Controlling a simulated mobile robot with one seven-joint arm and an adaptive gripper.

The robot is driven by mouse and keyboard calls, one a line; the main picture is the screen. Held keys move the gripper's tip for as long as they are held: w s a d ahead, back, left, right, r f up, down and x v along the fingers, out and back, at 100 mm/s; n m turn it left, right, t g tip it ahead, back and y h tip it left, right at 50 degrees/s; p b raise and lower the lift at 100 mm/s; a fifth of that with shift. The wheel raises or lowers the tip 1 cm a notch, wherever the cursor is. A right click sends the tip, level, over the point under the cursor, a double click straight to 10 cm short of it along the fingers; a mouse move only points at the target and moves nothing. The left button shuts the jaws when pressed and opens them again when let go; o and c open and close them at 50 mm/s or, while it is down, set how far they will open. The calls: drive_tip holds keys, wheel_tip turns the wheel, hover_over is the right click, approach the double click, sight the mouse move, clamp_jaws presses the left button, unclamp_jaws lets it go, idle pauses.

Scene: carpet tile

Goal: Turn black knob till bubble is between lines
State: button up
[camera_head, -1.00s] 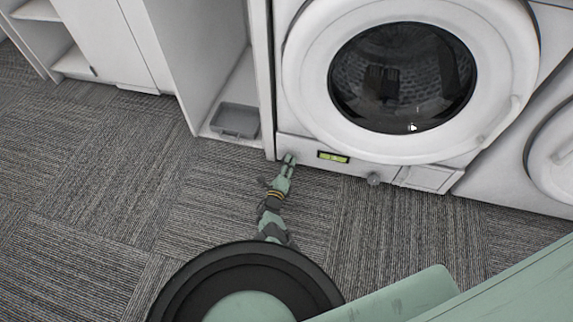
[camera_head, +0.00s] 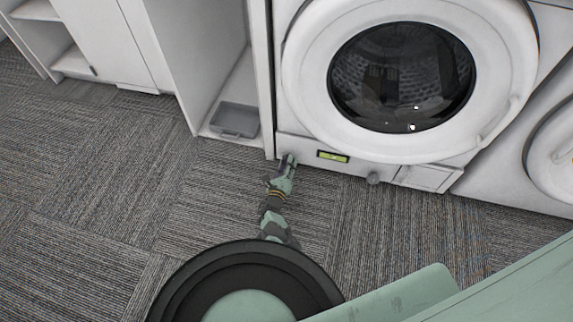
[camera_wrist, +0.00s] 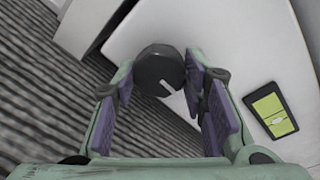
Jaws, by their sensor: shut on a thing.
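The black knob (camera_wrist: 156,64), with a pale pointer mark, is on the lower left of the washer front. My gripper (camera_wrist: 161,82) is shut on it, with a purple-padded finger on each side. In the head view my gripper (camera_head: 289,161) reaches the washer's lower left corner and mostly hides the knob. The yellow-green bubble level (camera_wrist: 270,110) sits right of the knob in a dark frame. It also shows in the head view (camera_head: 333,156). A small light spot shows in the level, but I cannot tell whether it is between the lines.
The washer (camera_head: 290,120) stands next to a cabinet with a grey tray (camera_head: 235,119). The carpet in front is clear.

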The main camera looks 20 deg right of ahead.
drive_tip(key=o, duration=1.2)
drive_tip(key=shift+c, duration=0.2)
